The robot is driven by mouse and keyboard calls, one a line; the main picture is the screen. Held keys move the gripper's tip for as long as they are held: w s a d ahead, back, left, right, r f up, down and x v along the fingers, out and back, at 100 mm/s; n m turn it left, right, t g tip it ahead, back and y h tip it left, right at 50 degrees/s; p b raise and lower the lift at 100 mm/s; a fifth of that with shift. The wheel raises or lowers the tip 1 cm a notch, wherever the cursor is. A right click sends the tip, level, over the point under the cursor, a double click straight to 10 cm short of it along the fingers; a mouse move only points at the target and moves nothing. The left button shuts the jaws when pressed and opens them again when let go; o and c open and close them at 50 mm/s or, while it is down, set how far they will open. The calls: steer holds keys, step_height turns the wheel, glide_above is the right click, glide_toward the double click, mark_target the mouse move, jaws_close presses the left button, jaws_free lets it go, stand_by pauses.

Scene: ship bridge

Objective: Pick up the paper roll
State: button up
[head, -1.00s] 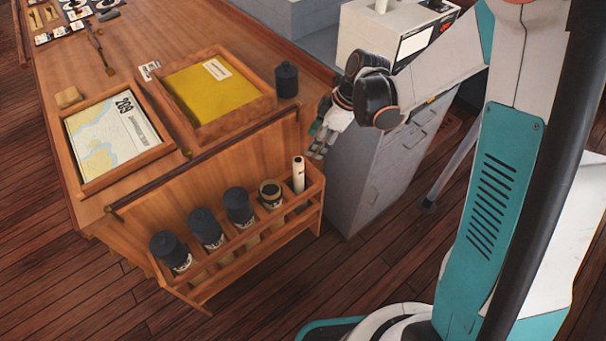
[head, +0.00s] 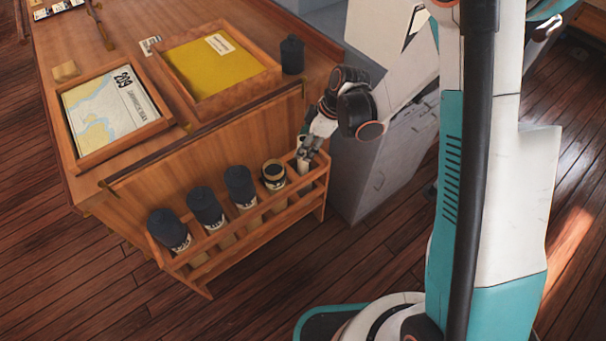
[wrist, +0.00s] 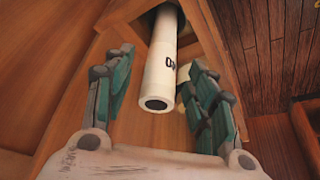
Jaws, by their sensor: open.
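The white paper roll (wrist: 161,68) stands in the end slot of the wooden rack (head: 247,230), its hollow top end facing my wrist camera. A small dark mark shows on its side. My gripper (wrist: 162,100) is open, with one teal finger on each side of the roll's upper part. I see gaps between the fingers and the roll. In the head view my gripper (head: 307,158) is at the rack's right end and covers much of the roll (head: 303,168). The roll's lower end is hidden in the rack.
Several dark-capped canisters (head: 205,207) and an open-topped one (head: 273,175) fill the rack's other slots. The wooden chart table (head: 100,193) carries a framed chart (head: 113,110), a yellow tray (head: 218,75) and a dark canister (head: 292,55). A grey cabinet (head: 375,175) stands close on the right.

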steer(key=shift+x, duration=1.15)
jaws_close()
steer(key=shift+r, duration=0.1)
step_height(320, 180, up, 34)
steer(key=p, duration=1.2)
steer(key=shift+p, duration=0.3)
